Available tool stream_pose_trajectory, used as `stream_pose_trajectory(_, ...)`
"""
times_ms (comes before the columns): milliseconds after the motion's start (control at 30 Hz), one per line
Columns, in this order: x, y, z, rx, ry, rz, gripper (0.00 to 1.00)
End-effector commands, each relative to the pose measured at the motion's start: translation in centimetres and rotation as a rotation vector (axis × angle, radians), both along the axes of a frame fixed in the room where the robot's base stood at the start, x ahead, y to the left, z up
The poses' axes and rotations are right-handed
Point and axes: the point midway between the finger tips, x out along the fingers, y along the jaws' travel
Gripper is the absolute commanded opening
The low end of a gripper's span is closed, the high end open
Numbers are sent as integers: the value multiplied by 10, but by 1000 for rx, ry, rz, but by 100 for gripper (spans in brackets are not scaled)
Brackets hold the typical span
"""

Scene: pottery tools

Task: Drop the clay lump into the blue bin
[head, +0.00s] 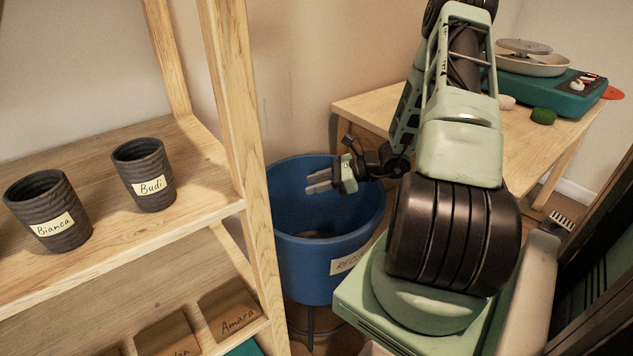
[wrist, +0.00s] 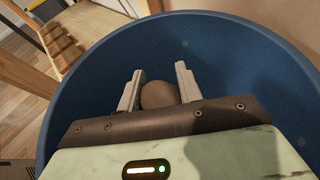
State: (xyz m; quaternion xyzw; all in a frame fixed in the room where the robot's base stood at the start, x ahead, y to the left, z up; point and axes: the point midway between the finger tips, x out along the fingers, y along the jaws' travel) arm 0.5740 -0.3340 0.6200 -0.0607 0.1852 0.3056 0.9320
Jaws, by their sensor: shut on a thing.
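The blue bin (head: 300,262) stands on a stand between the shelf and the table in the head view, with a partly hidden label on its front. Its blue inner wall (wrist: 235,60) fills most of the wrist view. My gripper (head: 318,182) is over the bin's opening, its fingers pointing left. In the wrist view my gripper (wrist: 160,72) is shut on the brown, rounded clay lump (wrist: 159,95), which sits between the two fingers. The lump is not clear in the head view.
A wooden shelf (head: 232,120) stands left of the bin, with dark cups labelled Bianca (head: 58,228) and Budi (head: 150,188). A wooden table (head: 375,108) behind my arm bears a teal scale (head: 560,92) and a green lump (head: 543,116).

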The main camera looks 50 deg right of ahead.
Motion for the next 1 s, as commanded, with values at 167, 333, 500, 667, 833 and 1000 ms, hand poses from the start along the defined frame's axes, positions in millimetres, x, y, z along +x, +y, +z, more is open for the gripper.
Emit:
stream_pose_trajectory(167,0,0,-2,0,0,0,12)
stream_pose_trajectory(333,0,0,-2,0,0,0,49)
stream_pose_trajectory(500,0,0,-2,0,0,0,60)
stream_pose_trajectory(667,0,0,-1,0,0,0,60)
stream_pose_trajectory(833,0,0,16,-1,-1,1,60)
stream_pose_trajectory(1000,0,0,50,-4,-2,1,60)
